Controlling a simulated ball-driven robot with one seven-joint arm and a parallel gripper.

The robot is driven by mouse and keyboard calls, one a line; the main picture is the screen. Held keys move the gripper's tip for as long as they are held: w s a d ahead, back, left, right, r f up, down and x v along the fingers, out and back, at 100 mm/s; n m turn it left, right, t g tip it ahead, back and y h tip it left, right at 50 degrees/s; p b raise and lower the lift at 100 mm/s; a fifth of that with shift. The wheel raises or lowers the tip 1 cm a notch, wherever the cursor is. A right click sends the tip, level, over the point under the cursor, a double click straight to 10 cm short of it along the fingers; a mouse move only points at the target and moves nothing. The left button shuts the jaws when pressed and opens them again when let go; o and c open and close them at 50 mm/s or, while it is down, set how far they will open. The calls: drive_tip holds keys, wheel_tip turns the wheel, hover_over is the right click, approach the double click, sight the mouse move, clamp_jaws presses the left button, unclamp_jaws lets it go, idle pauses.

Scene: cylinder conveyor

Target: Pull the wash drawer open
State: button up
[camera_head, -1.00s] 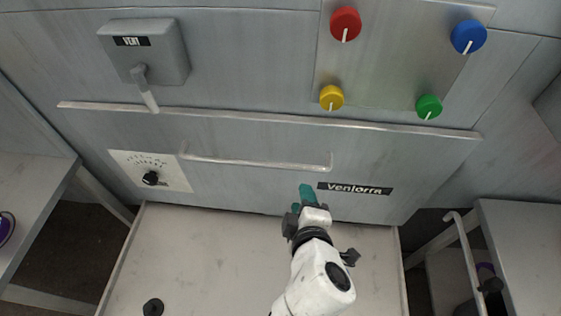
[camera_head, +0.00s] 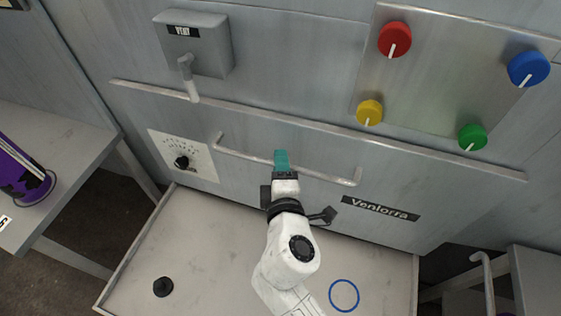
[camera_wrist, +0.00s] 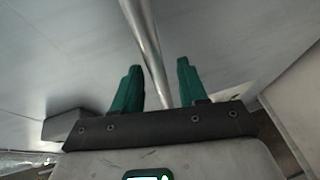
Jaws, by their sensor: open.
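A grey metal front panel (camera_head: 236,182) with a "Venlorra" label carries a long horizontal bar handle (camera_head: 246,157). Whether this panel is the wash drawer's front I cannot tell for sure. My gripper (camera_head: 281,158), with teal fingers, is at the middle of the handle and covers part of it. In the wrist view the handle bar (camera_wrist: 147,38) runs between the two open fingers (camera_wrist: 157,78), with a gap on both sides. The panel looks flush under the ledge above it.
A lever box (camera_head: 205,48), a dial (camera_head: 182,162) and coloured knobs (camera_head: 394,40) are on the machine. Grey tables stand left (camera_head: 70,150) and right (camera_head: 540,275).

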drive_tip(key=shift+w+f, duration=0.1)
drive_tip(key=shift+w, duration=0.45)
clamp_jaws()
